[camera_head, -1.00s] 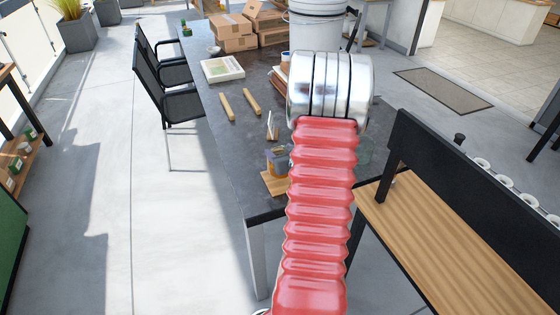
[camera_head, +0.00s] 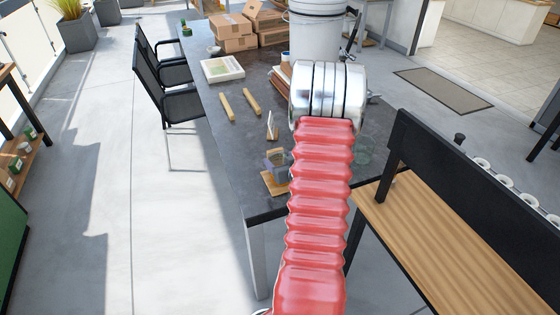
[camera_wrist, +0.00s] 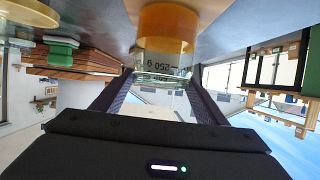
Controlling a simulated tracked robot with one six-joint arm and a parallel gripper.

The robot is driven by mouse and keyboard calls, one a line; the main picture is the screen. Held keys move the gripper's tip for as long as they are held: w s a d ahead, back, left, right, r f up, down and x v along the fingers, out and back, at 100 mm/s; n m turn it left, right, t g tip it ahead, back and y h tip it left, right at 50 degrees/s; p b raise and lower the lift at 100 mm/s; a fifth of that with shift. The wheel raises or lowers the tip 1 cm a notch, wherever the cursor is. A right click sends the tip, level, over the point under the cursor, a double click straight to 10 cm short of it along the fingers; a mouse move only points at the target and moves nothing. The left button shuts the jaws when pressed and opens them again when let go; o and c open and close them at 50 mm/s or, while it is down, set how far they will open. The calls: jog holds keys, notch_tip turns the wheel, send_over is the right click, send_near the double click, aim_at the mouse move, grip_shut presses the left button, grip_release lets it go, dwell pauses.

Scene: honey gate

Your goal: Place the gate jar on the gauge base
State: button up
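In the wrist view, which is upside down, a clear jar with amber honey (camera_wrist: 165,25) and a dark printed mark stands between my gripper's dark fingers (camera_wrist: 162,82). A fingertip is close to each side of the jar; I cannot tell whether they touch it. In the head view my gripper is hidden behind my red arm. A small wooden base (camera_head: 272,184) lies at the table's near edge, with a greyish, box-like piece (camera_head: 278,168) on it. I cannot tell whether these form the gauge base, or where the jar is there.
The dark table (camera_head: 225,140) holds two wooden bars (camera_head: 227,106), a small upright piece (camera_head: 272,127) and a clear glass (camera_head: 365,150) right of my arm. Cardboard boxes (camera_head: 232,43) and a white bucket (camera_head: 315,35) stand at the back. A bench (camera_head: 440,235) is at right.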

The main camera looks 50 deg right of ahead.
jog(key=shift+o, duration=0.9)
jog(key=shift+r, duration=0.1)
jog(key=v, duration=1.2)
